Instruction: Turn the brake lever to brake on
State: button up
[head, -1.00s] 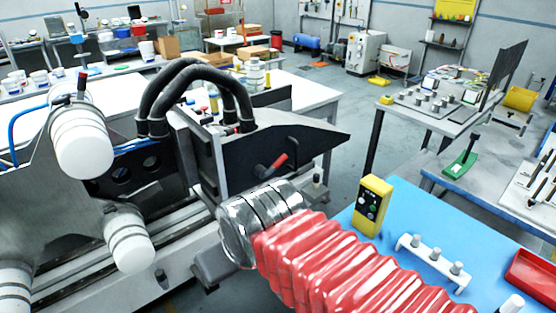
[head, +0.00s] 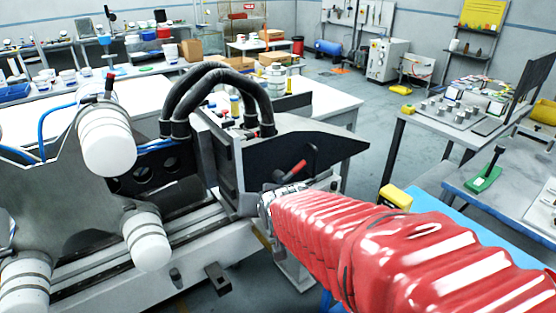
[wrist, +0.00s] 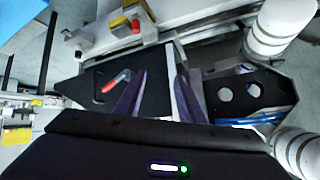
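A small lever with a red handle (head: 294,169) is mounted on the black side panel (head: 318,152) of the machine. Its handle slants up to the right in the head view. I see no brake markings that I can read. In the wrist view the red lever (wrist: 117,80) lies just left of my gripper's fingers. In the head view my red-sleeved arm hides the fingers.
White rollers (head: 107,140) stand at the left of the machine. Black hoses (head: 215,85) arch over its top. A yellow box (head: 395,197) sits on the blue-topped table at right, partly behind my arm. A green-based lever stand (head: 486,175) is farther right.

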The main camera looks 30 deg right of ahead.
jog(key=w+d+f+m+t+h, duration=0.2)
jog(key=d+f+m+t, duration=0.1)
jog(key=d, duration=0.6)
jog(key=w+d+f+m+t+h, duration=0.1)
jog(key=w+d+f+m+t, duration=0.1)
jog(key=d+f+m+t, duration=0.2)
jog(key=d+f+m, duration=0.1)
jog(key=d+m, duration=0.2)
jog(key=d, duration=0.3)
jog(key=shift+w+d+m+h, duration=0.2)
jog(key=shift+d+m+h, duration=0.1)
jog(key=shift+h, duration=0.1)
